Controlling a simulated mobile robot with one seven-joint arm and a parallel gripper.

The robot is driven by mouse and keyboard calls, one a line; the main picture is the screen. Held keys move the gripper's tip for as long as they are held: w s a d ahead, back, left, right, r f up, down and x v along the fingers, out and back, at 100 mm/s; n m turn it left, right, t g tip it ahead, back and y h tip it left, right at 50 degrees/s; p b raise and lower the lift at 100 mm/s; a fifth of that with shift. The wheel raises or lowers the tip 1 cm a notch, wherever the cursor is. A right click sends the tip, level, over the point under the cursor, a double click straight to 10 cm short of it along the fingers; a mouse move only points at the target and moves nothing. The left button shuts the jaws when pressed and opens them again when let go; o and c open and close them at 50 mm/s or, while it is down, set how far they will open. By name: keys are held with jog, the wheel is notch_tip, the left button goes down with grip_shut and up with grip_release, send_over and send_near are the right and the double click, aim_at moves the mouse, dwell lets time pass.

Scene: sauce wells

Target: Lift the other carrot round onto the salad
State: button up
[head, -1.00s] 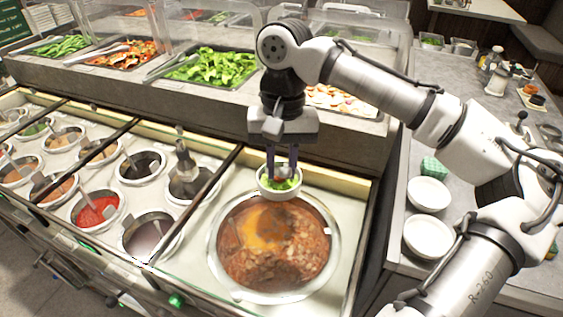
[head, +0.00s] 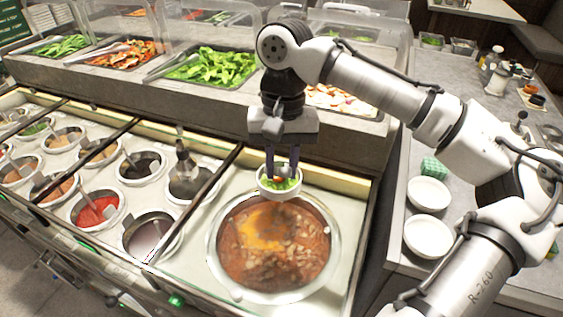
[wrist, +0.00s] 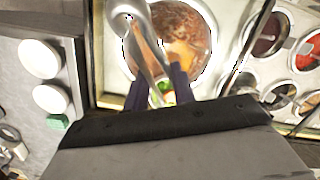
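A small white bowl (head: 265,190) with green salad (head: 283,185) stands at the far rim of the large soup well. My gripper (head: 283,172) points down right over it, its two dark fingers apart with their tips at the bowl. A small greyish and reddish patch shows between the tips. In the wrist view, green, red and orange bits of the salad (wrist: 160,93) show between the fingers (wrist: 158,88). I cannot make out a separate carrot round, or whether the fingers touch one.
The large well (head: 215,270) holds reddish-brown soup just in front of the bowl. A shiny silver curved thing (wrist: 137,22) crosses it in the wrist view. Sauce wells (head: 70,215) with utensils lie left. Two white dishes (head: 428,194) and a green block (head: 434,168) are right.

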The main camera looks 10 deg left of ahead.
notch_tip(320, 180, up, 9)
jog(key=p, duration=0.4)
jog(key=shift+p, duration=0.35)
jog(key=shift+f, duration=0.15)
